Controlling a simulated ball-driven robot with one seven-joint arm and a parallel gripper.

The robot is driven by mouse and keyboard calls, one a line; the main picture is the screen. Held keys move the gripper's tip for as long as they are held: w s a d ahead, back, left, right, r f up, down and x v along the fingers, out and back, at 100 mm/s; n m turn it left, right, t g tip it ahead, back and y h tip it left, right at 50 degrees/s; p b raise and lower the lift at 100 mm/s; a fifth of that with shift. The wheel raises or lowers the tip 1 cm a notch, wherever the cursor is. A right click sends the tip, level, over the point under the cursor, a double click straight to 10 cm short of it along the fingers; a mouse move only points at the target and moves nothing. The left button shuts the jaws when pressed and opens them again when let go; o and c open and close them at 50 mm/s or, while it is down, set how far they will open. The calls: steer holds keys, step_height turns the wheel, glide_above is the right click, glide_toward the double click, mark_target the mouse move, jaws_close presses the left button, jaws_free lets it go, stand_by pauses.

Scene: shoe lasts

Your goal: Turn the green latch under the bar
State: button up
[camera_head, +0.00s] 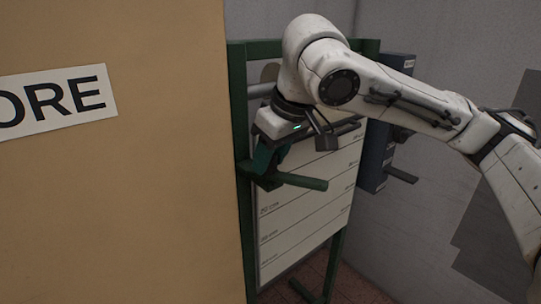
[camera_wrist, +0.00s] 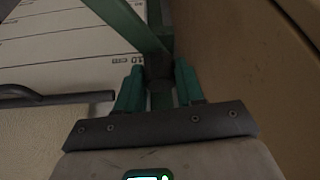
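A green latch (camera_head: 300,182) shows in the head view as a short arm sticking out to the right from the rack's left post. My gripper (camera_head: 264,166) is pointed down at the left post, right by the root of this latch. In the wrist view my gripper (camera_wrist: 158,72) has its two teal fingers apart, with a dark green piece between their tips. I cannot tell whether they press on it. A dark grey bar (camera_wrist: 60,97) runs at the left of the wrist view. My wrist hides part of the rack in the head view.
A green rack frame (camera_head: 240,120) holds a white lined board (camera_head: 300,215). A tan panel (camera_head: 120,190) stands close at the left and also shows in the wrist view (camera_wrist: 240,50). A dark blue unit (camera_head: 375,155) with a protruding arm is at the right.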

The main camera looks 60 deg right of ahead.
jaws_close()
